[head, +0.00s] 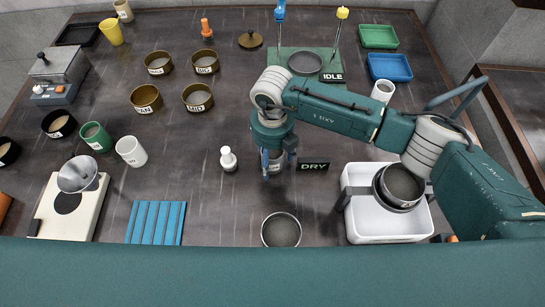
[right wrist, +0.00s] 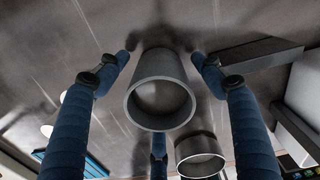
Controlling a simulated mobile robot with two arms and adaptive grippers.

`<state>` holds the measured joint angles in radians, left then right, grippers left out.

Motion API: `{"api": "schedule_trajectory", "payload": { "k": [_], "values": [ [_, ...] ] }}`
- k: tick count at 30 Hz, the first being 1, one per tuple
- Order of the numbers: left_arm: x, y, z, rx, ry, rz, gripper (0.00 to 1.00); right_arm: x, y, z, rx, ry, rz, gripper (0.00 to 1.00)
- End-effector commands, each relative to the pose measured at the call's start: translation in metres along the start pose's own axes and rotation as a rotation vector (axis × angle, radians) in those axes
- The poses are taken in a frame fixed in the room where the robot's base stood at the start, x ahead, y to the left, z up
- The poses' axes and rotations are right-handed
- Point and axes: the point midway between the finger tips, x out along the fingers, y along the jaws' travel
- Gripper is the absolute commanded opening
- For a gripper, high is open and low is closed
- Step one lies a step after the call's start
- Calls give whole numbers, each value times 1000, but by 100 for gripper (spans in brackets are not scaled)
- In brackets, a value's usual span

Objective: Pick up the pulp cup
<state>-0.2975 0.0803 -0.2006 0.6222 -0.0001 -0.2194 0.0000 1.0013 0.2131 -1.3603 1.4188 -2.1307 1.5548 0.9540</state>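A grey cup (right wrist: 160,95) stands upright on the dark table, between the spread blue fingers of my right gripper (right wrist: 162,50) in the right wrist view. The fingers are open around it, with gaps visible at both sides. In the head view my right gripper (head: 277,163) points down just left of the DRY sign and mostly hides this cup. I cannot read its label, so I cannot confirm that it is the pulp cup. My left gripper is not in view.
A DRY sign (head: 313,167) stands close to the right of my gripper. A grey-rimmed round pan (head: 266,232) is in front, a white bottle (head: 228,159) to the left. Several labelled brass bowls (head: 146,110) stand behind left.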

Motion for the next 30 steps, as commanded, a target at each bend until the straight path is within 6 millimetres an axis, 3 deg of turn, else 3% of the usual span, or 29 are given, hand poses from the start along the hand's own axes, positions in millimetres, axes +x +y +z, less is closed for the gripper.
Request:
{"api": "schedule_trajectory", "payload": {
  "k": [1,6,18,23,30],
  "values": [
    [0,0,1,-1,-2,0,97,0,0,0,0,0,0,53],
    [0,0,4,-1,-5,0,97,0,0,0,0,0,0,23],
    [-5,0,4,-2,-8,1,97,-7,0,0,-1,-1,1,23],
    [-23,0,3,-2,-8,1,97,-36,0,1,-2,-3,1,23],
    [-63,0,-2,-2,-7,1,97,-106,0,1,-2,-3,0,23]
  ]
}}
